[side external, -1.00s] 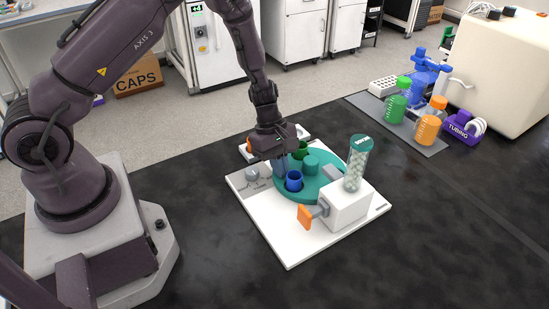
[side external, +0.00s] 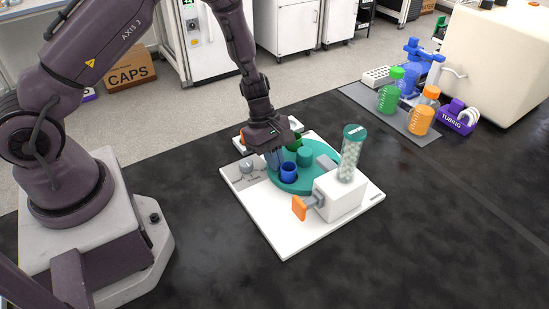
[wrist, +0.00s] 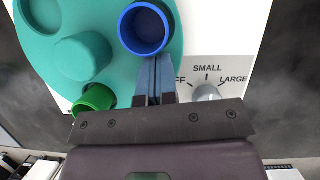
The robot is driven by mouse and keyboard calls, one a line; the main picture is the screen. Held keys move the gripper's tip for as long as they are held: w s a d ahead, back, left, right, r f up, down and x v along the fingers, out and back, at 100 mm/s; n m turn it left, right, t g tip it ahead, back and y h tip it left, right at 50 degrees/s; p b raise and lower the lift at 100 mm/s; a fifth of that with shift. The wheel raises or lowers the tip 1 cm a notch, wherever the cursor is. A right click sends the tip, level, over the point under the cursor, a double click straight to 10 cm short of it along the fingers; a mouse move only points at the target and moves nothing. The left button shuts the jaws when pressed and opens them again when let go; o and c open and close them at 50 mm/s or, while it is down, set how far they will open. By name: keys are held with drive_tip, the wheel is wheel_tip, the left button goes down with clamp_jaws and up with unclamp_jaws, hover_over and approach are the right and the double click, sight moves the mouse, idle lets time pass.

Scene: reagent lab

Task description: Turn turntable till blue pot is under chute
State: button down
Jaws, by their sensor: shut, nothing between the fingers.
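The teal turntable (side external: 313,184) sits on a white board, with a raised round hub (side external: 304,156) at its middle. The blue pot (side external: 288,173) stands upright near the turntable's front-left edge, away from the chute. The grey chute (side external: 326,162) slopes from the white dispenser box toward the turntable's right side. My gripper (side external: 273,163) is shut and empty, pointing down just left of the blue pot. In the wrist view, its fingertips (wrist: 154,62) lie right beside the blue pot's rim (wrist: 145,28); I cannot tell whether they touch.
A green pot (wrist: 95,98) stands on the turntable behind my gripper. A grey knob (wrist: 207,93) with SMALL and LARGE marks lies near the fingers. The dispenser box (side external: 340,197) carries a clear cylinder (side external: 351,155) of pale pieces and an orange handle (side external: 299,208).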

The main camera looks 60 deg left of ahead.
sight(295, 182)
drive_tip(key=shift+s+d+n+t, duration=0.15)
drive_tip(key=shift+d+n+t, duration=0.35)
drive_tip(key=shift+n, duration=0.5)
drive_tip(key=shift+s+d+n+t, duration=0.1)
drive_tip(key=shift+d+n+t, duration=0.2)
drive_tip(key=shift+d+n, duration=0.65)
drive_tip(key=shift+d+n+t+y, duration=0.3)
drive_tip(key=shift+d+n, duration=0.1)
drive_tip(key=shift+n, duration=0.5)
drive_tip(key=shift+d+n+t+y, duration=0.2)
drive_tip(key=shift+d+n+y, duration=0.15)
drive_tip(key=shift+n, duration=0.5)
drive_tip(key=shift+w+d+n+t+y, duration=0.15)
drive_tip(key=shift+w+d+n+y, duration=0.1)
drive_tip(key=shift+d+n, duration=0.35)
drive_tip(key=shift+w+d+n+t+y, duration=0.15)
drive_tip(key=shift+w+d+n, duration=0.15)
drive_tip(key=shift+n, duration=0.5)
drive_tip(key=shift+w+d+n+t+y, duration=0.2)
drive_tip(key=shift+w+d+n, duration=0.1)
drive_tip(key=shift+n, duration=0.35)
drive_tip(key=shift+w+d+n+t+y, duration=0.15)
drive_tip(key=shift+d+n, duration=0.15)
drive_tip(key=shift+n, duration=0.35)
drive_tip(key=shift+w+d+n, duration=0.1)
drive_tip(key=shift+w+n, duration=0.05)
drive_tip(key=shift+n, duration=0.25)
